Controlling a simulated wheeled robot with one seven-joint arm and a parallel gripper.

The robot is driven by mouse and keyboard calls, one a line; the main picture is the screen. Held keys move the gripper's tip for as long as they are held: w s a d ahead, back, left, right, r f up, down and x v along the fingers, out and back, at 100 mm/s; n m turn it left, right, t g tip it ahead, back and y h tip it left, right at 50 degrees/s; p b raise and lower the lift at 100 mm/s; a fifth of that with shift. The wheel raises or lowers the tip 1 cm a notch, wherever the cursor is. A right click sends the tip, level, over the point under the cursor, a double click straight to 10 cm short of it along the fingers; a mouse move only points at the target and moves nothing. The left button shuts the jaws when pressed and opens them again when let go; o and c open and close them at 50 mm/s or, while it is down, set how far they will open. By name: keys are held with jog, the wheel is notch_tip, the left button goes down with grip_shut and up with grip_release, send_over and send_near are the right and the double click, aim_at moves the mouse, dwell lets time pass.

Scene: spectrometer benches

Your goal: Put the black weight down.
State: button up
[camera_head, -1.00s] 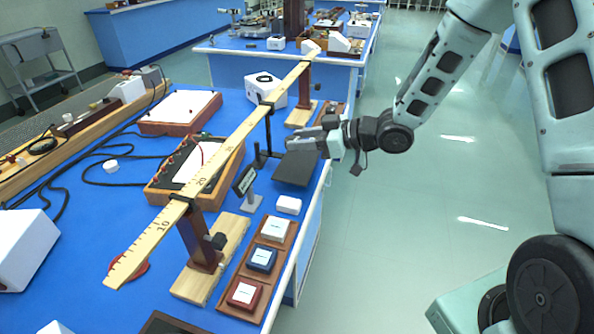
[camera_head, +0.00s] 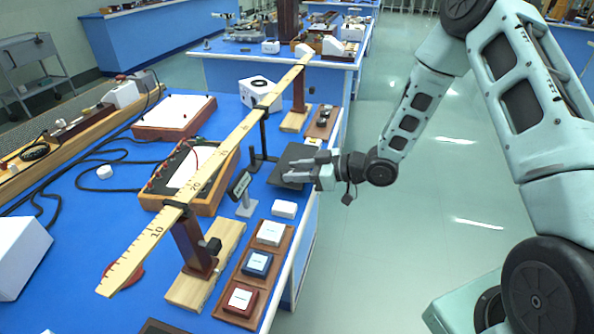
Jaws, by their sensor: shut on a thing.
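My gripper (camera_head: 294,171) reaches in from the right over a dark flat pad (camera_head: 293,152) near the right edge of the blue bench. Its two light grey fingers point left and look close to the pad's surface. The gripper is shut on the black weight. The weight itself is hard to make out, dark against the dark pad between the fingers. I cannot tell whether it touches the pad.
A long wooden ruler (camera_head: 224,150) on stands runs along the bench left of my gripper. A small dark sign (camera_head: 241,185) and a white block (camera_head: 284,209) stand nearby. A brown tray (camera_head: 222,309) holds white, blue and red boxes. Open floor lies right.

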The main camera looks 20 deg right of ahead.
jog(key=o, duration=1)
jog(key=shift+o, duration=0.4)
jog(key=v, duration=1.2)
jog(key=s+a+r+m+g+h, duration=0.15)
jog(key=a+r+h, duration=0.25)
jog(key=a+h, duration=0.45)
jog(key=s+a+r+g+h, duration=0.1)
jog(key=s+a+g, duration=0.1)
jog(key=s, duration=0.6)
jog(key=s+a+r+m+g, duration=0.1)
jog(key=s+a+r+g, duration=0.1)
jog(key=s, duration=0.6)
jog(key=s+a+r+g+h, duration=0.1)
jog(key=s+a+r+g, duration=0.1)
jog(key=s, duration=0.6)
jog(key=shift+s+a+m+g+h, duration=0.35)
jog(key=shift+a+g, duration=0.2)
jog(key=shift+a, duration=0.1)
